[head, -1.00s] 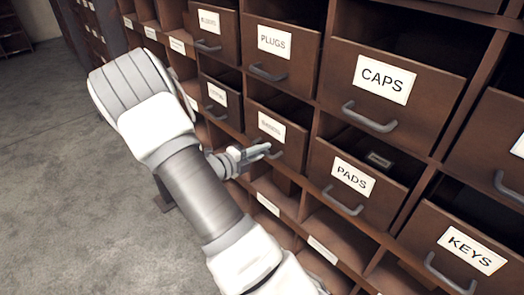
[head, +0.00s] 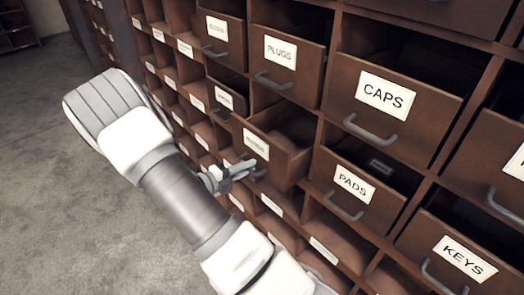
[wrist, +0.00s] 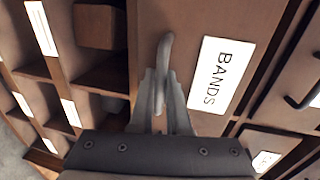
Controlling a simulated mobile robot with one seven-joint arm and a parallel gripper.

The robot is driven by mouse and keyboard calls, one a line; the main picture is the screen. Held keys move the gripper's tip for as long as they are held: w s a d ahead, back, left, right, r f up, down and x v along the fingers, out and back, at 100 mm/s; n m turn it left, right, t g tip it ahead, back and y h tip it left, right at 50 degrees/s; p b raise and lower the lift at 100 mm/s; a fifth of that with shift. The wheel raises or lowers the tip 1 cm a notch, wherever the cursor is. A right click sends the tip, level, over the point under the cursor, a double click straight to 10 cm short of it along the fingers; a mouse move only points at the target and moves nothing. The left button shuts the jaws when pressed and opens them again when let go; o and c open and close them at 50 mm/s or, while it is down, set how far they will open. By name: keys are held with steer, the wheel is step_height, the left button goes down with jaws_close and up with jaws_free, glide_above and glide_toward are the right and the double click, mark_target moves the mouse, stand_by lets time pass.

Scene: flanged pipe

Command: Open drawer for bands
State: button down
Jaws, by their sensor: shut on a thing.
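The bands drawer (head: 268,146) is a brown box in the middle of the cabinet in the head view, pulled partly out so its inside shows. Its white label reads BANDS in the wrist view (wrist: 213,75). My gripper (head: 240,172) is at the drawer's front. In the wrist view my gripper (wrist: 160,100) is shut on the drawer's grey handle (wrist: 166,50), with one finger on each side of it. Part of the handle is hidden by the fingers.
The caps drawer (head: 388,105), pads drawer (head: 352,190), plugs drawer (head: 285,62) and keys drawer (head: 455,265) surround it. Open cubbyholes (head: 330,225) lie below. Clear grey floor (head: 50,190) is at the left.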

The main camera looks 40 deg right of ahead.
steer(key=f+p+v, duration=0.3)
steer(key=p+v, duration=0.1)
steer(key=v, duration=1.1)
steer(key=shift+a, duration=0.65)
steer(key=shift+s+r, duration=0.1)
steer(key=c, duration=0.9)
jaws_free()
steer(key=v, duration=1.7)
steer(key=shift+a, duration=0.2)
steer(key=shift+r, duration=0.1)
